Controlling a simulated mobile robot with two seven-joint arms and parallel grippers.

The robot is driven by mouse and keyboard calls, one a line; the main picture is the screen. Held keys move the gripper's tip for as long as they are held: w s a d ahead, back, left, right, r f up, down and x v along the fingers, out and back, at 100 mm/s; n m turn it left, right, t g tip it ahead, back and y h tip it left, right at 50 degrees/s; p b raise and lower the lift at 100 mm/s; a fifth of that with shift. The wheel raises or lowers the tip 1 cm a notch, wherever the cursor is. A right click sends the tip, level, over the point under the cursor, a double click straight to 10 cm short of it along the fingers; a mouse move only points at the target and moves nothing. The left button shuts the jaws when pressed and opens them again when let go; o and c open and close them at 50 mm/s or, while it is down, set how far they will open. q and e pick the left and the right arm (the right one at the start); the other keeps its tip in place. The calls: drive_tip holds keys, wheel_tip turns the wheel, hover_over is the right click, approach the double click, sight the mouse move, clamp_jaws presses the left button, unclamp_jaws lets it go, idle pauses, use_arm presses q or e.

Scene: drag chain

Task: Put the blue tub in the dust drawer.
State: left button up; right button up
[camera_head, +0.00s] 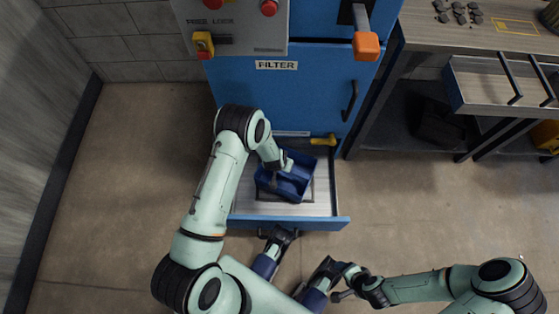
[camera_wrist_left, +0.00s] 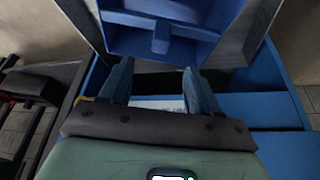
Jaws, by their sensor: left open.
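The blue tub (camera_head: 297,181) rests inside the open dust drawer (camera_head: 335,208), low in the blue cabinet. My left gripper (camera_head: 286,166) is over the tub's upper left part in the head view. In the left wrist view, my left gripper (camera_wrist_left: 157,66) is open with nothing between its fingers, and the tub (camera_wrist_left: 120,38) with its blue middle bar (camera_wrist_left: 161,36) lies just beyond the fingertips. Whether a finger touches the tub is not clear. My right gripper (camera_head: 345,284) is at the bottom, outside the drawer; its jaws are too small to judge.
A yellow-handled tool (camera_head: 324,140) lies at the back of the drawer. The cabinet's FILTER door (camera_head: 300,95) is closed above it. A workbench (camera_head: 465,30) with an open drawer (camera_head: 485,88) stands at right. The floor (camera_head: 130,150) left of the cabinet is clear.

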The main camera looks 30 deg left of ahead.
use_arm(q)
drive_tip(key=s+d+r+n+g+h, duration=0.1)
drive_tip(key=s+d, duration=0.4)
drive_tip(key=s, duration=0.6)
drive_tip(key=s+d+r+n+g+h, duration=0.1)
drive_tip(key=s+d, duration=0.5)
drive_tip(key=s, duration=0.6)
drive_tip(key=shift+s+r+n+g+h, duration=0.3)
drive_tip(key=shift+r+g+h, duration=0.3)
drive_tip(key=shift+r+h, duration=0.15)
